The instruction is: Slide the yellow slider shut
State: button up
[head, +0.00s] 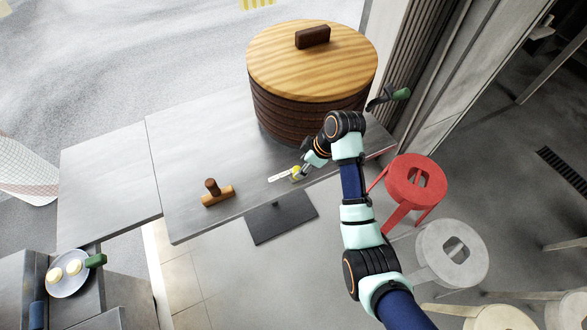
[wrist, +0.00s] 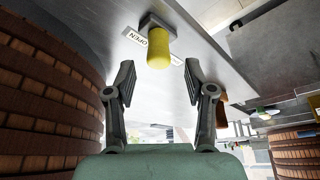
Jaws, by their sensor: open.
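The yellow slider (wrist: 158,47) is a short yellow cylinder on a grey mount, beside a white label strip (wrist: 138,37) that reads OPEN. In the wrist view it stands just beyond my gripper (wrist: 158,75), roughly centred between the spread fingertips. My gripper is open and holds nothing. The strip (head: 281,177) runs left from there. Whether a finger touches the slider I cannot tell.
A large round steamer (head: 312,95) with a wooden lid stands behind my gripper, close to it. A brown wooden stamp-like block (head: 217,193) sits left on the counter (head: 180,150). A red stool (head: 416,182) is at the right. The counter between block and strip is clear.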

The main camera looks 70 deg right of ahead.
jog(key=b+x, duration=0.1)
jog(key=x, duration=0.4)
jog(key=shift+f, duration=0.2)
jog(key=shift+w+d, duration=0.1)
grip_shut()
